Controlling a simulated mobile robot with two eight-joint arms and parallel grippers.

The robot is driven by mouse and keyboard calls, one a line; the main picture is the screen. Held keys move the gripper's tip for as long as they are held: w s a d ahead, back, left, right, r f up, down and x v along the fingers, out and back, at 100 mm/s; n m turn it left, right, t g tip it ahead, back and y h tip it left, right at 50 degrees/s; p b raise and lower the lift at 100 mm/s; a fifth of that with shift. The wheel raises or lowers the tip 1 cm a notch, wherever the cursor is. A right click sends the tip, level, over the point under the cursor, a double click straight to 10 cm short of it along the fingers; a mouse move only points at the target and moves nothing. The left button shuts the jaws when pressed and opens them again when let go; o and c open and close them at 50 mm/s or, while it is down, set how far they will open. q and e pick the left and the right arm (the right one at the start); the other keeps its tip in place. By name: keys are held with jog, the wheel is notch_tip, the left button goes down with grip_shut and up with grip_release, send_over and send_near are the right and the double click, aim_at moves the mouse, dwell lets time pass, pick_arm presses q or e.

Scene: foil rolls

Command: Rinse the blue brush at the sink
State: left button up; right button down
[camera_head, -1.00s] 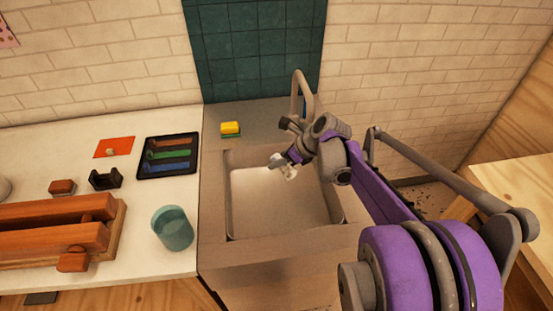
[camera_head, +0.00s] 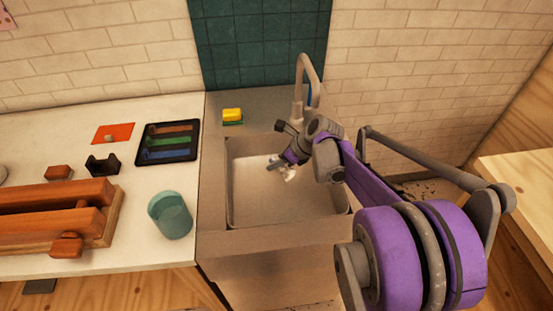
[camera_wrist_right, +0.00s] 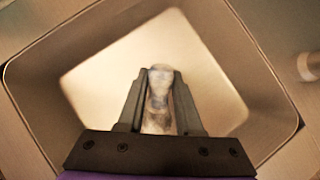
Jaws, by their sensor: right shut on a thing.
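My right gripper (camera_head: 274,163) is over the sink basin (camera_head: 240,205), pointing down into it. In the right wrist view the gripper (camera_wrist_right: 160,80) is shut on a pale, blurred thing with bluish tints, the brush (camera_wrist_right: 159,97), between its two dark fingers. In the head view only a small whitish patch shows beside the fingertips. I cannot make out the bristles or whether water runs over them. The grey tap (camera_head: 308,75) arches up behind the gripper at the back of the sink. My left gripper is out of view.
A yellow and green sponge (camera_head: 232,116) lies on the sink's back ledge. On the white counter to the left are a teal cup (camera_head: 170,215), a black tray (camera_head: 191,128) with brown, green and blue strips, a black holder (camera_head: 103,165) and a wooden press (camera_head: 50,210).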

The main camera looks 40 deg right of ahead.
aim_at(277, 158)
pick_arm(q)
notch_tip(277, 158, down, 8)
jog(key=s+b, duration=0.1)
jog(key=b, duration=0.6)
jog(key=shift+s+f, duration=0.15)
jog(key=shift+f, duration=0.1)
pick_arm(e)
jog(key=shift+f, duration=5.65)
jog(key=shift+r, duration=0.1)
jog(key=shift+r+p, duration=4)
jog(key=shift+r, duration=1.95)
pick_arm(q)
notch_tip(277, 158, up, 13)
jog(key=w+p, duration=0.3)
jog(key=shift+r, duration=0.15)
pick_arm(e)
jog(key=shift+r, duration=2.75)
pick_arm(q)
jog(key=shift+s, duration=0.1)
pick_arm(e)
jog(key=shift+r, duration=0.1)
